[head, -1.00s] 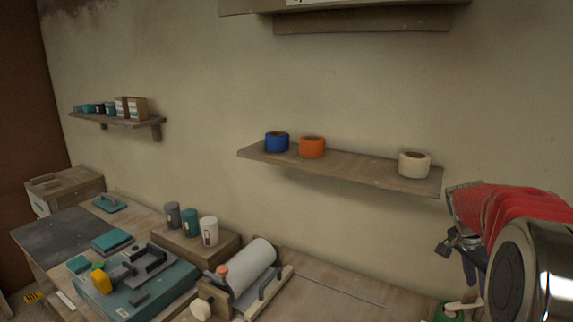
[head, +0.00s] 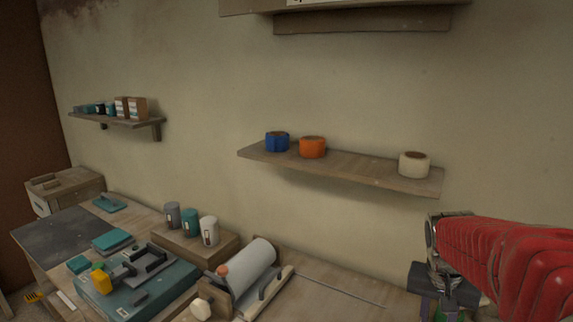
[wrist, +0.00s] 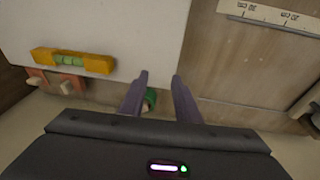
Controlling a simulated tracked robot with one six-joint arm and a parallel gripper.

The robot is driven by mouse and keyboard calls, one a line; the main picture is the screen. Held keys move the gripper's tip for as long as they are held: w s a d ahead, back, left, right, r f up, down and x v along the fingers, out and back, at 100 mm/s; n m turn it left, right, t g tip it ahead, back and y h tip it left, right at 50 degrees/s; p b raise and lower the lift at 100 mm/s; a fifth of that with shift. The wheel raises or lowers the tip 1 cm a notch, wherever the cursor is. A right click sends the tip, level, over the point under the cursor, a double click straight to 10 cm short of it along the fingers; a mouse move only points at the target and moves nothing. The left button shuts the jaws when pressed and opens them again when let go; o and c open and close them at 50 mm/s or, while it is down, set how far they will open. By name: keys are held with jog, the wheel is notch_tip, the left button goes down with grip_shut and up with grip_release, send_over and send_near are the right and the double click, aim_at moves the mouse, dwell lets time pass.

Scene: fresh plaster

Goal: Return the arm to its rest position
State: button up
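My arm in its red cover is at the right edge of the head view, with my gripper (head: 444,304) hanging down at its end over the right part of the workbench (head: 335,287). In the wrist view my gripper (wrist: 160,82) shows two dark purple fingers standing apart. It is open, and nothing is seen held in it. A small green thing (wrist: 150,98) shows between and beyond the fingers, partly hidden.
A wall shelf (head: 345,166) with blue, orange and white tape rolls is left of my arm. The wrist view shows a yellow level (wrist: 72,61), a white board (wrist: 135,25) and a ruler (wrist: 270,15).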

jog(key=s+a+r+n+t, duration=0.1)
jog(key=s+a+n, duration=0.1)
jog(key=a, duration=0.3)
jog(key=s+a+n+t+y, duration=0.1)
jog(key=s+a+n, duration=0.1)
jog(key=s+a, duration=0.3)
jog(key=s+a+r+n+t, duration=0.1)
jog(key=s+a+n, duration=0.1)
jog(key=a, duration=0.4)
jog(key=shift+s+a+r+y, duration=0.15)
jog(key=shift+s+r, duration=0.05)
jog(key=shift+s, duration=0.2)
jog(key=shift+s+a+r+y, duration=0.15)
jog(key=shift+s, duration=0.25)
jog(key=shift+n+t+y, duration=0.3)
jog(key=shift+n+t, duration=0.3)
jog(key=shift+t, duration=0.1)
jog(key=shift+s+a+r, duration=0.45)
jog(key=shift+a+r, duration=0.2)
jog(key=shift+a, duration=0.2)
jog(key=shift+s+a+r, duration=0.45)
jog(key=shift+a+r, duration=0.15)
jog(key=shift+a, duration=0.25)
